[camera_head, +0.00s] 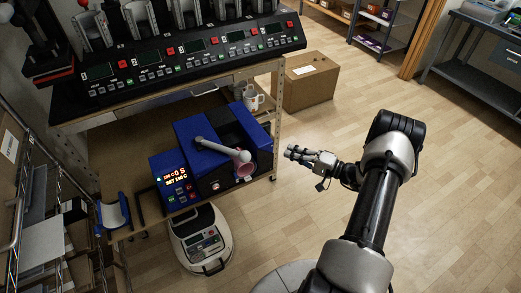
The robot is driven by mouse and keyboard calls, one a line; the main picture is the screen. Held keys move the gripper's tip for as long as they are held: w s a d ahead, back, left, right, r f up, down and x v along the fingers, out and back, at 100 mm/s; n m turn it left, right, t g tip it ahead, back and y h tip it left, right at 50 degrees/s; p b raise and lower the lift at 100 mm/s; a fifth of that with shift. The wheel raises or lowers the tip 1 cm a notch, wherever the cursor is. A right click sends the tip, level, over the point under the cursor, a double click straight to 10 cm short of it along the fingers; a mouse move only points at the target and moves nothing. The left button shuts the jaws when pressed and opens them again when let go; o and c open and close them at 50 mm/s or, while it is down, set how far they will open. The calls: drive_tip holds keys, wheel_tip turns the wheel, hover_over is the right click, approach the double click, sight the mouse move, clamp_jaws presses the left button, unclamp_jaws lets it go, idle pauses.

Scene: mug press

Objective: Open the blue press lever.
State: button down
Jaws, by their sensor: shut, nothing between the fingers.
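The blue mug press (222,150) stands on the lower shelf of the bench, left of centre. Its grey lever (215,147) runs diagonally across the front, with the knob end at lower right near the pinkish round part (245,168). A lit display (172,180) sits on its left side. My gripper (289,152) is to the right of the press in free air, its fingertips pointing left toward it and apart from the lever. The gripper is shut and empty. Whether the press jaws are closed on a mug is hard to tell.
A row of several black presses (190,62) stands on the bench top above. White mugs (252,98) sit behind the blue press. A cardboard box (306,82) is on the floor behind. A white device (201,238) stands below the shelf. The wooden floor at right is clear.

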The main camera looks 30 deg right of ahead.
drive_tip(key=shift+w+a, duration=0.1)
drive_tip(key=b+x, duration=0.1)
drive_tip(key=x, duration=0.9)
drive_tip(key=shift+a+b, duration=0.1)
drive_tip(key=shift+b, duration=0.25)
drive_tip(key=shift+s+a+f, duration=0.1)
drive_tip(key=shift+s+a, duration=0.1)
drive_tip(key=shift+a, duration=0.35)
drive_tip(key=shift+s+a+f, duration=0.1)
drive_tip(key=shift+s+a, duration=0.15)
drive_tip(key=shift+a, duration=0.35)
drive_tip(key=shift+s+a, duration=0.25)
drive_tip(key=shift+a, duration=0.35)
drive_tip(key=shift+s, duration=0.1)
